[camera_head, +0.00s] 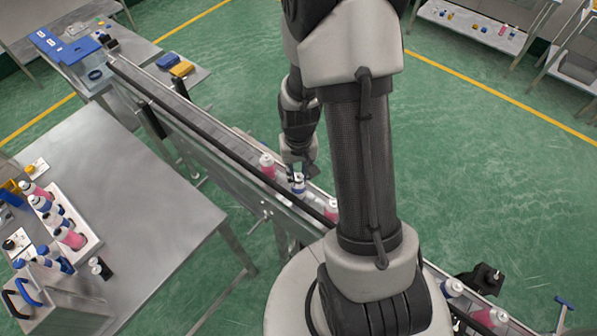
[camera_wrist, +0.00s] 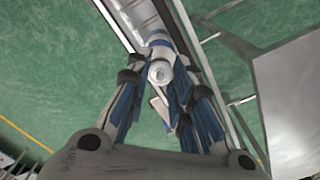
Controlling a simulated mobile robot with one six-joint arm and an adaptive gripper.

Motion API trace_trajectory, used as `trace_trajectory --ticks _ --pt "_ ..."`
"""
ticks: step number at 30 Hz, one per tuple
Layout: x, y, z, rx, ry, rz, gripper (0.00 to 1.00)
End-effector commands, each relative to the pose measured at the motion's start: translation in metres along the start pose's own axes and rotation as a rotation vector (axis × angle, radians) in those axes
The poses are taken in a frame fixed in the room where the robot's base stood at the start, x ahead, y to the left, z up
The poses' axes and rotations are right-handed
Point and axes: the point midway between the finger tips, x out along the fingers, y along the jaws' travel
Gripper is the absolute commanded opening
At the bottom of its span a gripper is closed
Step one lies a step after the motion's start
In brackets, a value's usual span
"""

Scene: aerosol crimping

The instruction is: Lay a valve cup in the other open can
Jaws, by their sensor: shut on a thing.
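My gripper (camera_head: 299,170) points down over the narrow conveyor, right above a white and blue can (camera_head: 298,187). In the wrist view, my gripper (camera_wrist: 160,88) is shut on a small pale round valve cup (camera_wrist: 159,72) with a knob at its centre. A white and blue can body shows just beyond the cup there; I cannot tell whether the cup touches it. A pink and white can (camera_head: 267,162) stands to the left on the conveyor. Another pink can (camera_head: 331,211) stands to the right, partly behind my arm.
The conveyor (camera_head: 185,118) has dark side rails. More pink cans (camera_head: 489,317) stand at its lower right. A steel table (camera_head: 140,190) at left holds a white tray (camera_head: 88,243) of cans and a metal box (camera_head: 70,300). Green floor lies open beyond the conveyor.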

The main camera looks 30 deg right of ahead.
Motion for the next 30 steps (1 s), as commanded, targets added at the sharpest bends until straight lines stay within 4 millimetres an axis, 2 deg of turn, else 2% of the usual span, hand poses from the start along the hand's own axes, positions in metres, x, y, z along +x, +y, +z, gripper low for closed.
trace_trajectory --ticks 8,9,19,26,30 --pt "-0.0001 0.0000 -0.0001 0.000 0.000 0.000 0.14" --pt "-0.0001 0.0000 -0.0001 0.000 0.000 0.000 0.22" --pt "-0.0001 0.0000 -0.0001 0.000 0.000 0.000 0.44" --pt "-0.0001 0.0000 -0.0001 0.000 0.000 0.000 0.44" --pt "-0.0001 0.0000 -0.0001 0.000 0.000 0.000 0.53"
